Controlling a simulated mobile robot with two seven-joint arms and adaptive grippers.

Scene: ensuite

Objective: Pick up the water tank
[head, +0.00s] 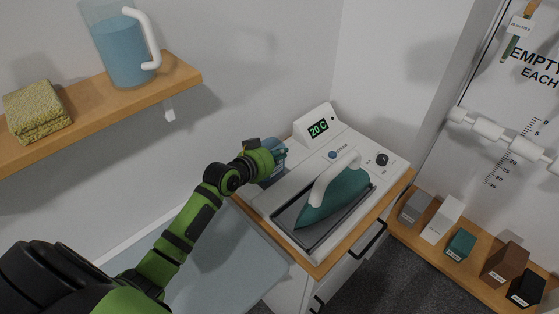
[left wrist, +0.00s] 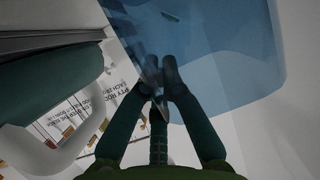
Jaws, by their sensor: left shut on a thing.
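The water tank (head: 279,151) is a small, see-through blue container at the left rear of the white ironing station. My left gripper (head: 270,153) reaches it from the left and covers part of it. In the left wrist view the tank (left wrist: 225,50) fills the top as a large blue see-through shape. There the two dark fingers of my left gripper (left wrist: 160,78) are close together, shut on a part of the tank. I cannot tell whether the tank still touches the station. My right gripper is not in view.
A teal iron (head: 338,196) with a white handle rests on the white station (head: 276,203), right of the tank. Several small boxes stand on a low shelf (head: 413,240) at right.

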